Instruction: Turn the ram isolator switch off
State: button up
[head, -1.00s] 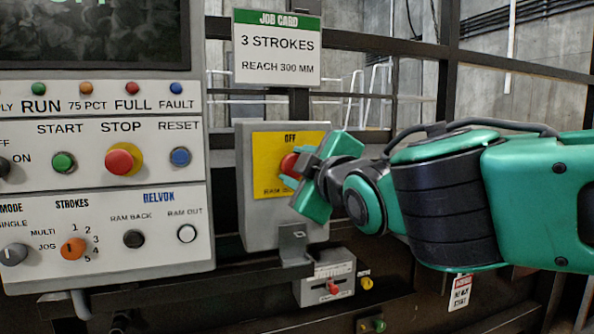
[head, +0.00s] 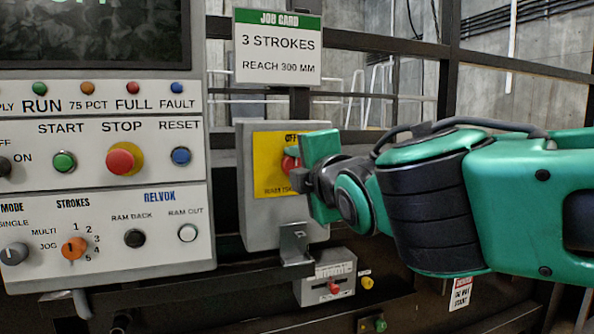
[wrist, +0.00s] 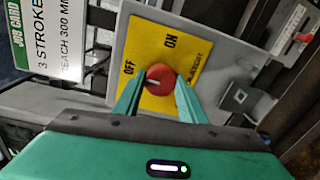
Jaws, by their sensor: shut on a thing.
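The ram isolator switch is a red round knob (wrist: 160,80) on a yellow plate (wrist: 155,102) fixed to a grey box (head: 258,228). In the wrist view OFF is printed left of the knob and ON at its upper right. A short pale mark on the knob faces left, toward the OFF side. My gripper (wrist: 159,82) is shut on the knob, one green finger at each side. In the head view the knob (head: 290,163) is partly hidden behind my gripper (head: 301,165).
A control panel (head: 105,205) with buttons and selectors stands to the left. A job card (head: 277,47) hangs above the box. A bracket (head: 294,243) and a smaller grey unit with a red lever (head: 333,288) sit below.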

jog(key=shift+f, duration=0.25)
jog(key=o, duration=1.1)
jog(key=shift+c, duration=0.2)
jog(key=shift+r, duration=0.1)
jog(key=shift+s+d+r, duration=0.15)
jog(key=shift+s, duration=0.35)
jog(key=v, duration=0.9)
jog(key=shift+s, duration=0.3)
jog(key=shift+d, duration=0.15)
